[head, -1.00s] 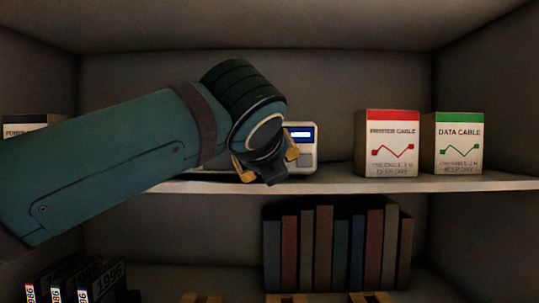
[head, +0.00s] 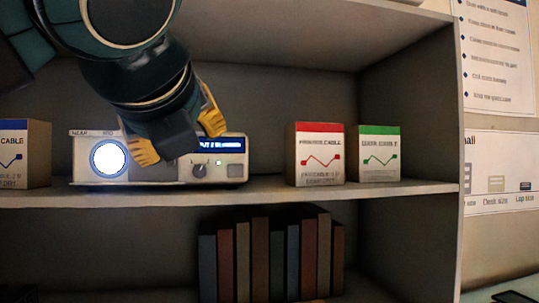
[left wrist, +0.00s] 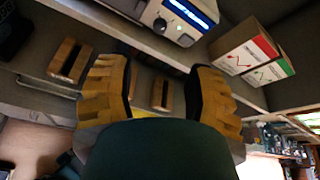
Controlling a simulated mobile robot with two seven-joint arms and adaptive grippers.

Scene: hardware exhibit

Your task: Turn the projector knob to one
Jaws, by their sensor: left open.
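The projector (head: 236,172) is a pale box on the upper shelf with a brightly lit round lens (head: 108,158) at its left. Its blue display (head: 220,145) shows text too blurred to read surely. The grey knob (head: 199,171) sits below the display; its setting is unclear. My left gripper (head: 178,134) is open, its yellow fingers in front of the projector, above and left of the knob, hiding part of the casing. In the left wrist view the open fingers (left wrist: 158,96) have nothing between them at the tips; the knob (left wrist: 160,24) shows above them, apart. My right gripper is not in view.
Red-topped (head: 319,155) and green-topped (head: 379,153) cable boxes stand right of the projector. A blue-topped box (head: 22,154) stands at its left. The shelf edge (head: 270,192) runs below, with books (head: 270,255) underneath. Shelf room is free right of the green-topped box.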

